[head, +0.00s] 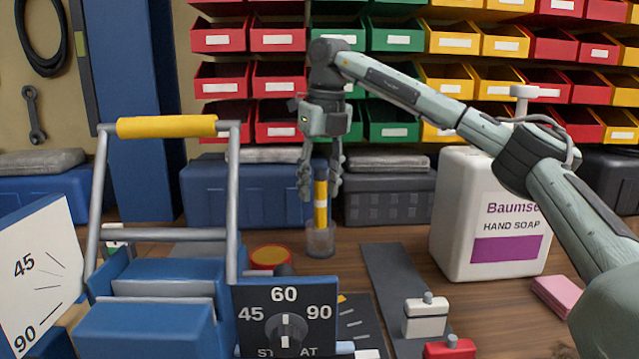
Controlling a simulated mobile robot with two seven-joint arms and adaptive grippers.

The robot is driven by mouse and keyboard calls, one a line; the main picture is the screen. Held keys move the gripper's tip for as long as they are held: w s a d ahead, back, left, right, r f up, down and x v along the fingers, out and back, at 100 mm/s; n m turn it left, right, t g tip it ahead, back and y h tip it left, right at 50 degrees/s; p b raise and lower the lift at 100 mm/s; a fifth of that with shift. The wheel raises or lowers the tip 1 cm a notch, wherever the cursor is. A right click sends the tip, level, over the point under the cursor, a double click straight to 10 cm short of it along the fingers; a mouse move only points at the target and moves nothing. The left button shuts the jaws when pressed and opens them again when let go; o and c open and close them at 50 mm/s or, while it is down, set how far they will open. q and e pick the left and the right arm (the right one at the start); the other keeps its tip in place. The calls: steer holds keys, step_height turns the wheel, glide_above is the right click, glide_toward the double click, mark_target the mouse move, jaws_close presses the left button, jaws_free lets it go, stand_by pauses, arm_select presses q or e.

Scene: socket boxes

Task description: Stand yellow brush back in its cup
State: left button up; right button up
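My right gripper (321,187) reaches in from the right and points down over the brush. Its two fingers are parted, one on each side of the brush's upper part, and they look slightly apart from it. Light contact cannot be ruled out. My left gripper is not in view.
A blue device with a yellow handle (167,126) and dial panel (285,316) fills the front left. A white soap bottle (490,215) stands right of the cup. A red-rimmed yellow tin (269,257) is at the cup's left. Blue (245,192) and grey boxes (388,190) stand behind.

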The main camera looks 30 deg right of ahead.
steer(key=r, duration=0.4)
steer(key=s+r, duration=0.1)
steer(key=r, duration=0.7)
steer(key=shift+s, duration=0.3)
steer(key=shift+f, duration=0.15)
